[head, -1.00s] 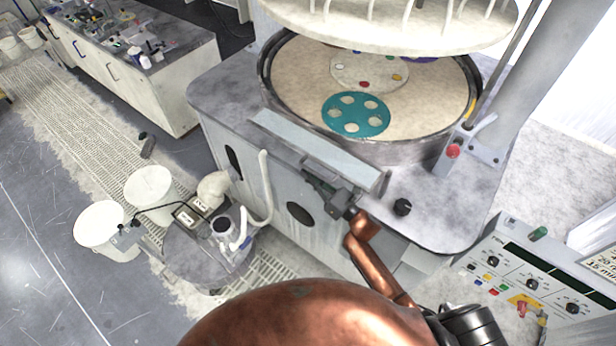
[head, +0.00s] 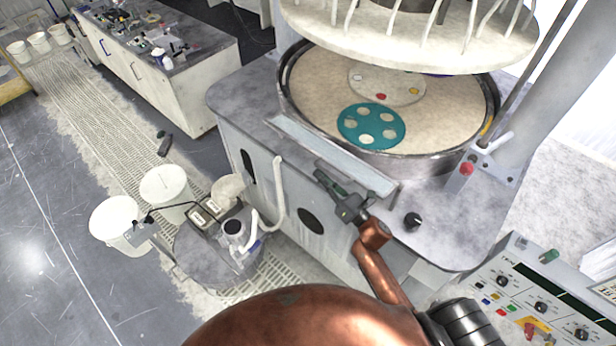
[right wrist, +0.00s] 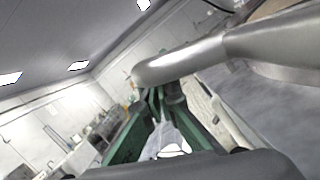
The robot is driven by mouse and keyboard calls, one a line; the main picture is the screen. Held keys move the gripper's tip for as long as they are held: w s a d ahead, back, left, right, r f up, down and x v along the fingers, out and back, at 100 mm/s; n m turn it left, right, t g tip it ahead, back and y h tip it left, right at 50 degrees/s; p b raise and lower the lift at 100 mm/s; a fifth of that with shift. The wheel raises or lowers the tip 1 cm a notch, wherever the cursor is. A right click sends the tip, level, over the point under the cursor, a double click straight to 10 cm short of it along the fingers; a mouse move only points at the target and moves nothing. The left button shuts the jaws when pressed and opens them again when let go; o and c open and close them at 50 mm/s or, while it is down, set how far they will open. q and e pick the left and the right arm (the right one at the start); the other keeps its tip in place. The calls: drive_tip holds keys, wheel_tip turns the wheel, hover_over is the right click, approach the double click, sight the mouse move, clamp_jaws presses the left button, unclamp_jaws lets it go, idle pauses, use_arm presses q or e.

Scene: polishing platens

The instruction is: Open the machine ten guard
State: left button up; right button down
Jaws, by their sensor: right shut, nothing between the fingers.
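The polishing machine has a round basin (head: 300,115) with a beige platen. A pale grey flat panel (head: 300,138) runs along the basin's front edge; I cannot tell for sure whether it is the guard, and no machine number is readable. My right gripper (head: 326,177) is in front of the machine, by the panel's lower side. Its green fingers (right wrist: 158,106) are shut and empty in the right wrist view. A bent metal tube (right wrist: 190,62) passes close by the fingertips there; I cannot tell whether they touch. My left gripper is not in view.
A large white disc (head: 420,45) with hanging tubes is above the basin. A red button (head: 467,169) and a black knob (head: 413,220) are on the machine top. A control panel (head: 530,290) stands at lower right. White buckets (head: 163,186) stand on the floor at left.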

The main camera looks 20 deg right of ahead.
use_arm(q)
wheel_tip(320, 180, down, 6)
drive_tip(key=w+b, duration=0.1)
drive_tip(key=b, duration=0.5)
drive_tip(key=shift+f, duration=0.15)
use_arm(e)
drive_tip(key=s+d+f, duration=0.2)
drive_tip(key=s+f, duration=0.3)
drive_tip(key=s, duration=0.5)
drive_tip(key=shift+f, duration=0.3)
